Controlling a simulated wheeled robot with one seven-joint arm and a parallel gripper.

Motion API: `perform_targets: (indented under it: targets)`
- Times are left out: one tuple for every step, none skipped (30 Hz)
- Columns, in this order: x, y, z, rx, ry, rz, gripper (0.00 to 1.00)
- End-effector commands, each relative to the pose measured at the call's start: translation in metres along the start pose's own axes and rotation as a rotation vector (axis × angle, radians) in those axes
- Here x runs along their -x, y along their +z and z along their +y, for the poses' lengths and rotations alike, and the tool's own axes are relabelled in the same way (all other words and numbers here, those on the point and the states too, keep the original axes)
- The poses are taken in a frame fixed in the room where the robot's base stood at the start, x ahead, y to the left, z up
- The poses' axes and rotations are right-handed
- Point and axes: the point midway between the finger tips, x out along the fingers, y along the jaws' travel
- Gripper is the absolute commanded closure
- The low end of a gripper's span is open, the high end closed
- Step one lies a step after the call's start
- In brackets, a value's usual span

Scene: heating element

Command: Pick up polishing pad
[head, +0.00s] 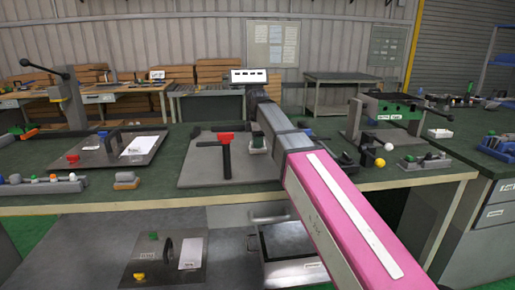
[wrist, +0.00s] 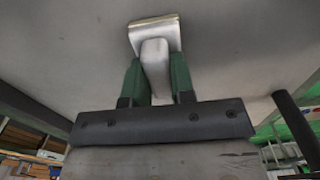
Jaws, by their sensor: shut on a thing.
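My gripper (wrist: 155,78) has two green fingers shut on a silver-grey piece with a narrow grip and a wider, flared end with a thin tan edge. I take this piece to be the polishing pad (wrist: 153,32). In the wrist view its flared end lies against or close to a broad grey surface; I cannot tell whether they touch. In the head view my gripper (head: 257,141) is low over the right part of a grey plate (head: 200,177) on the green bench, and the held piece is mostly hidden there.
On the plate, left of my gripper, stand a black post and bar with a red knob (head: 225,138). A small grey and tan block (head: 126,180) lies on the bench further left. A lever fixture (head: 360,125) stands to the right.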

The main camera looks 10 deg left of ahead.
Motion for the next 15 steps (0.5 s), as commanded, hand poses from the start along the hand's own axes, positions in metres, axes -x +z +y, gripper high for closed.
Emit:
perform_targets:
  targets:
    - [0.0, 0.0, 0.0, 0.0, 0.0, 0.0, 1.0]
    - [0.0, 0.0, 0.0, 0.0, 0.0, 0.0, 1.0]
    - [0.0, 0.0, 0.0, 0.0, 0.0, 0.0, 1.0]
    - [0.001, 0.0, 0.0, 0.0, 0.0, 0.0, 1.0]
    - [0.001, 0.0, 0.0, 0.0, 0.0, 0.0, 1.0]
    - [0.002, 0.0, 0.0, 0.0, 0.0, 0.0, 1.0]
    - [0.003, 0.0, 0.0, 0.0, 0.0, 0.0, 1.0]
    - [0.004, 0.0, 0.0, 0.0, 0.0, 0.0, 1.0]
    - [0.007, 0.0, 0.0, 0.0, 0.0, 0.0, 1.0]
    - [0.009, 0.0, 0.001, 0.0, 0.0, 0.0, 1.0]
    - [0.011, 0.0, 0.001, 0.0, 0.001, 0.0, 1.0]
    - [0.015, 0.0, 0.001, 0.0, 0.001, 0.0, 1.0]
    - [0.018, 0.0, 0.001, 0.0, 0.002, 0.0, 1.0]
    - [0.022, 0.0, 0.001, 0.0, 0.002, 0.0, 1.0]
    - [0.028, 0.0, 0.001, 0.0, 0.002, 0.0, 1.0]
